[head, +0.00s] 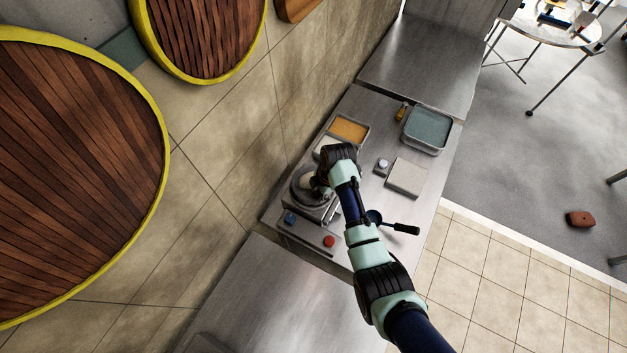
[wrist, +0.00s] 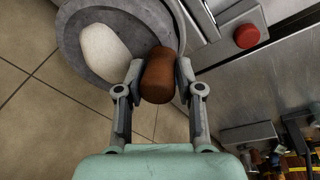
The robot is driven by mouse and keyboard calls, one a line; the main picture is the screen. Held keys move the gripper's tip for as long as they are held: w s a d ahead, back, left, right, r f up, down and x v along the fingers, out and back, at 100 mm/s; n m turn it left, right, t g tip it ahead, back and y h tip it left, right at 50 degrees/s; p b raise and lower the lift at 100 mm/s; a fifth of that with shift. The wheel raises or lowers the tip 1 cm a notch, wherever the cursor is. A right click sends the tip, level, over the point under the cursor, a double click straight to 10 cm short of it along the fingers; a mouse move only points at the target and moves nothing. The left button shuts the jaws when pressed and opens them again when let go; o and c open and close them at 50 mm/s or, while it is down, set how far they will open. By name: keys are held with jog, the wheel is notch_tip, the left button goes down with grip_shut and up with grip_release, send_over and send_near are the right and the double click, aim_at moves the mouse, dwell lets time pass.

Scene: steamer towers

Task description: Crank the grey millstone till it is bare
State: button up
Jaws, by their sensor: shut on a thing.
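The grey millstone (head: 296,190) stands on the steel counter at the wall side, partly hidden by my arm. In the wrist view the millstone (wrist: 75,28) fills the top left, with a pale, off-white oval heap (wrist: 104,52) on its top face. A brown wooden crank handle (wrist: 158,78) stands at the stone's edge. My gripper (wrist: 160,72) is shut on this handle, one finger on each side. In the head view my gripper (head: 319,182) is at the right side of the millstone, its fingers mostly hidden.
A panel in front of the millstone carries a red button (head: 329,241) and a blue button (head: 290,218). Beyond my arm are an orange-filled tray (head: 349,128), a teal-filled tray (head: 428,130) and a pale square block (head: 407,176). A black-handled tool (head: 402,229) lies right of my arm.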

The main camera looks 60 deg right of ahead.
aim_at(295, 190)
jog(key=shift+w+a, duration=0.9)
jog(key=shift+w, duration=0.05)
jog(key=w+b, duration=0.2)
jog(key=w, duration=0.1)
jog(key=w+b, duration=0.1)
jog(key=w, duration=0.1)
jog(key=shift+w+f, duration=0.2)
jog(key=shift+f, duration=0.1)
jog(key=shift+w+r, duration=0.1)
jog(key=shift+r, duration=0.25)
